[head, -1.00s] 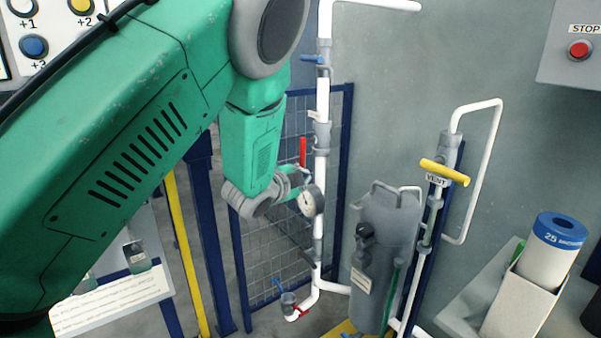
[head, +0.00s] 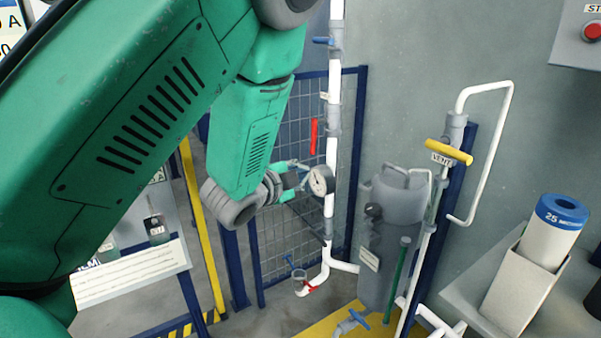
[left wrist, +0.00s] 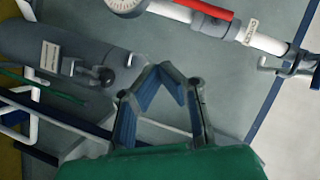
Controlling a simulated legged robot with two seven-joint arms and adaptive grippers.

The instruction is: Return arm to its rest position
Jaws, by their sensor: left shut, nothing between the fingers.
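My left arm (head: 130,130) is green and crosses the head view from the left. My left gripper (head: 304,180) is near the white vertical pipe (head: 331,150), beside the round gauge (head: 320,181). In the left wrist view its blue-padded fingers (left wrist: 163,72) come together at the tips with nothing between them. The gauge also shows at the top of the left wrist view (left wrist: 125,3), with the red handle (left wrist: 205,10) to its right, apart from the fingers. My right gripper is not in view.
A grey tank (head: 385,250) stands right of the pipe. A yellow vent handle (head: 449,151) sits on a thinner pipe. A blue-framed mesh fence (head: 300,235) is behind the gripper. A white holder with a blue-topped roll (head: 545,245) is at the lower right.

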